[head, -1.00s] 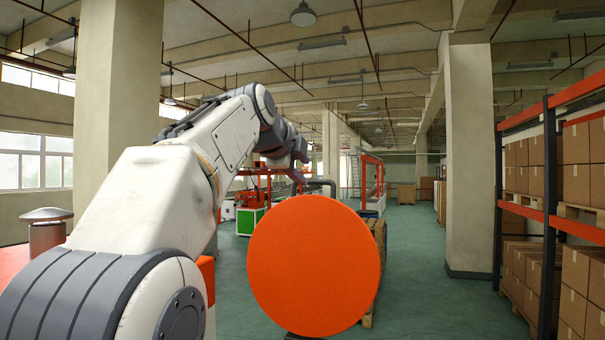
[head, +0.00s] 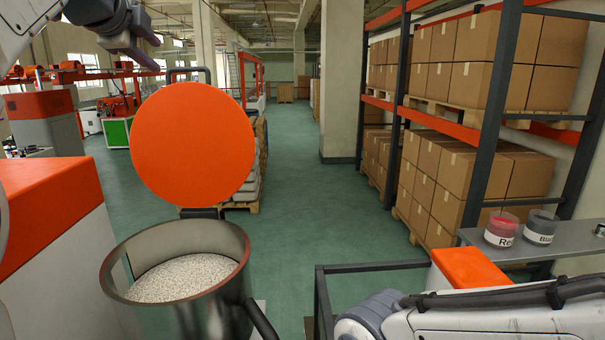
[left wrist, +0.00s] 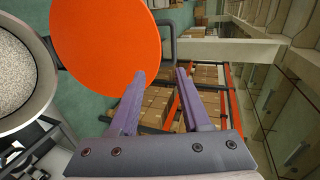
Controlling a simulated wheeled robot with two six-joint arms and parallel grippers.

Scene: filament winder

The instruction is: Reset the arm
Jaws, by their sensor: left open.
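My left gripper (head: 156,56) is raised at the top left of the head view, its two fingers apart and nothing between them. In the left wrist view its fingers (left wrist: 161,73) are also spread and empty. The round orange lid (head: 192,145) stands upright over the back of the metal hopper (head: 240,285). The lid shows large in the left wrist view (left wrist: 105,40), beyond the fingers; I cannot tell whether they touch it. The open hopper holds pale pellets (head: 185,278). My right arm lies at the lower right; its gripper is out of frame.
An orange-topped machine (head: 45,205) stands left of the hopper. At the right, a grey shelf (head: 575,240) bears a red cup (head: 502,230) and a dark blue cup (head: 541,227). Racks of cartons (head: 470,190) stand behind. The green floor (head: 320,215) in the middle is clear.

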